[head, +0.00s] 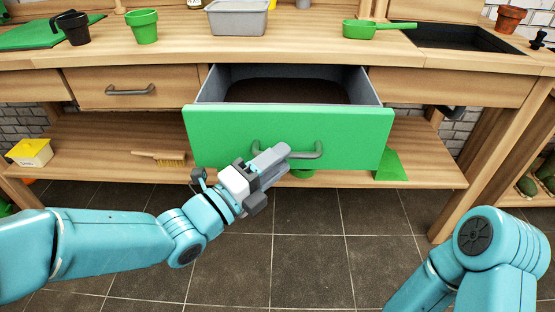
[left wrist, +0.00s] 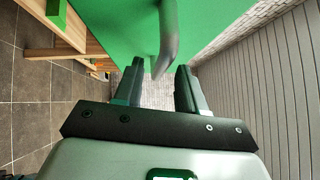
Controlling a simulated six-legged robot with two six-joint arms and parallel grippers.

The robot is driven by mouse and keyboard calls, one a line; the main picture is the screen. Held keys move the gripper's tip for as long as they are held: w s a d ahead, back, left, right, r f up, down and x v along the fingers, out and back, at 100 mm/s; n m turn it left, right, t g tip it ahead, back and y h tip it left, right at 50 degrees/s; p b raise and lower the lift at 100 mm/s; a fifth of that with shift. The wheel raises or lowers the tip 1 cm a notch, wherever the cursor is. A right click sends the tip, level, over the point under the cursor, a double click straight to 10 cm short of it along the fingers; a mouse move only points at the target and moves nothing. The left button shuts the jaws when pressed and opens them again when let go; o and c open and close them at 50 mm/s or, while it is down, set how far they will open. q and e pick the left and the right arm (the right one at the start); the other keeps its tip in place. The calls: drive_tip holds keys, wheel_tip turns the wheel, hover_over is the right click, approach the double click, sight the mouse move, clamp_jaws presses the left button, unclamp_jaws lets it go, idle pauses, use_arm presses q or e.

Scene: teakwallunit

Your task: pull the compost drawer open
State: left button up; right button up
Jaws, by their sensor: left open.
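The compost drawer (head: 225,125) has a green front and stands pulled out from the wooden bench, with dark compost (head: 285,91) showing inside its grey walls. Its grey bar handle (head: 310,153) is on the middle of the front. My left gripper (head: 272,158) is at the left part of the handle. In the left wrist view the left gripper (left wrist: 158,85) has its two fingers apart, with the handle (left wrist: 167,45) between them and no finger seen pressed on it. My right gripper is out of view.
The bench top holds a black pot (head: 73,28), a green pot (head: 142,26), a grey tub (head: 238,18) and a green scoop (head: 375,29). A closed wooden drawer (head: 128,90) is at the left. A brush (head: 160,157) lies on the lower shelf. The tiled floor in front is clear.

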use_arm(q)
drive_tip(key=v, duration=1.1)
drive_tip(key=shift+s+b, duration=0.25)
drive_tip(key=shift+b, duration=0.05)
drive_tip(key=shift+a, duration=0.15)
